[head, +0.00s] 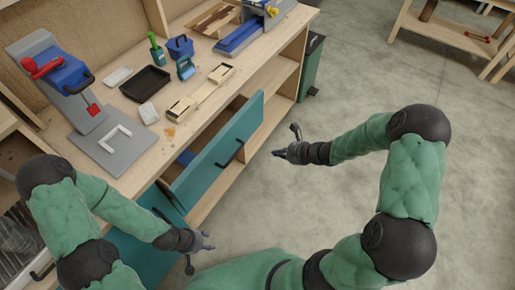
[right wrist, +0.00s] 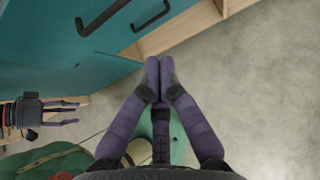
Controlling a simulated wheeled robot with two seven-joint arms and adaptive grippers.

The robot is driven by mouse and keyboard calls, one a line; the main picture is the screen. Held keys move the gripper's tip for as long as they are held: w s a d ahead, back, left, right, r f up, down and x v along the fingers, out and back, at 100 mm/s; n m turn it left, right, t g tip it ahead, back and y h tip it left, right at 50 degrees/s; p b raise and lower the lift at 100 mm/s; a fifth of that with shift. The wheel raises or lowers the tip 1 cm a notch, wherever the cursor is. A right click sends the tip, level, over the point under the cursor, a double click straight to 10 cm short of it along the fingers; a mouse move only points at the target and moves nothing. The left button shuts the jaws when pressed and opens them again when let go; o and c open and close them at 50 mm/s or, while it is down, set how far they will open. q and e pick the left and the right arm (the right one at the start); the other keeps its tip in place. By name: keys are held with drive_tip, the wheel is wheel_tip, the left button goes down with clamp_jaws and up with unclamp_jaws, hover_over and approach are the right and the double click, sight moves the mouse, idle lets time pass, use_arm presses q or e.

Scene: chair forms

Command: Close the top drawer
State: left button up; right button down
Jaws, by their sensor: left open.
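The top drawer (head: 218,150) has a teal front with a dark bar handle (head: 230,153). It stands pulled out from the workbench, with a gap behind its front. Something blue shows inside it. My right gripper (head: 280,153) is to the right of the drawer front, over the floor and apart from it. In the right wrist view its fingers (right wrist: 160,70) are together and empty, below teal fronts with dark handles (right wrist: 100,17). My left gripper (head: 205,240) is open and empty, low in front of the bench; it also shows in the right wrist view (right wrist: 68,112).
The wooden workbench (head: 150,170) carries a drill press (head: 62,75), a black tray (head: 146,84) and several small tools. Another teal front (head: 150,215) is below the drawer, near my left arm. A green bin (head: 312,65) stands at the bench's far end. The floor to the right is clear.

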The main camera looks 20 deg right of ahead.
sight(236, 136)
drive_tip(key=w+a+f+b, duration=0.4)
drive_tip(key=w+a, duration=0.3)
drive_tip(key=w, duration=0.2)
drive_tip(key=shift+f+b, duration=0.3)
drive_tip(key=shift+f, duration=0.4)
drive_tip(key=shift+a, duration=0.1)
drive_tip(key=shift+w, duration=0.1)
drive_tip(key=w+a, duration=0.4)
drive_tip(key=w, duration=0.1)
drive_tip(key=w+a+b, duration=0.1)
drive_tip(key=w+a, duration=0.1)
drive_tip(key=shift+w, duration=0.3)
drive_tip(key=shift+w+a, duration=0.25)
drive_tip(key=shift+w, duration=0.05)
